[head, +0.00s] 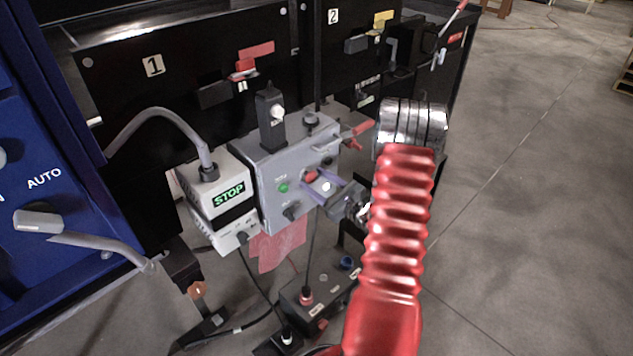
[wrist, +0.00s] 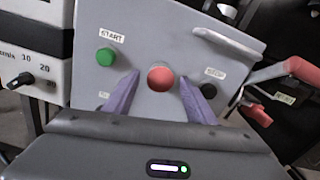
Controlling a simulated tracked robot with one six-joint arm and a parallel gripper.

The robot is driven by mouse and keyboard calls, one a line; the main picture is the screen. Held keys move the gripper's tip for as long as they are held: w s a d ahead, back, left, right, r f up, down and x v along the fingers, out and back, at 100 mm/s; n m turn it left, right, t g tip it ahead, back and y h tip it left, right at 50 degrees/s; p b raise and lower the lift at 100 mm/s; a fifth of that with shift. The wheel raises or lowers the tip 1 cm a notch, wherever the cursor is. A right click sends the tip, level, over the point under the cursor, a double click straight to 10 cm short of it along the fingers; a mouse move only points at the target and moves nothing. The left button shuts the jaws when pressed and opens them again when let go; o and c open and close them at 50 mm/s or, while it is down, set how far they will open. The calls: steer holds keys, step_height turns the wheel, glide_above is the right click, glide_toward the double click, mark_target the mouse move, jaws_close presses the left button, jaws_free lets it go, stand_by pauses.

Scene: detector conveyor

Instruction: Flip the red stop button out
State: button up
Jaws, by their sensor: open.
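The red stop button (wrist: 161,78) is a round red knob on the grey control panel (wrist: 205,45) in the wrist view. A STOP label sits to its right and a green START button (wrist: 105,57) to its left. My gripper (wrist: 161,82) is open, with one purple finger on each side of the red button. Whether the fingers touch it cannot be told. In the head view the red button (head: 310,175) shows just beyond the fingers of my gripper (head: 322,187), which points left at the grey panel box (head: 285,150).
A white box with a lit STOP sign (head: 229,194) stands left of the panel. A red-handled lever (head: 358,131) sticks out at the panel's upper right. A black box with knobs (head: 318,295) lies below. The floor at right is clear.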

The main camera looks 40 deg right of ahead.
steer(key=shift+c, duration=0.5)
jaws_close()
steer(key=shift+s+d, duration=0.1)
steer(key=shift+s, duration=0.7)
steer(key=shift+o, duration=0.5)
jaws_free()
steer(key=shift+s, duration=0.1)
steer(key=s, duration=1.3)
steer(key=shift+s, duration=0.35)
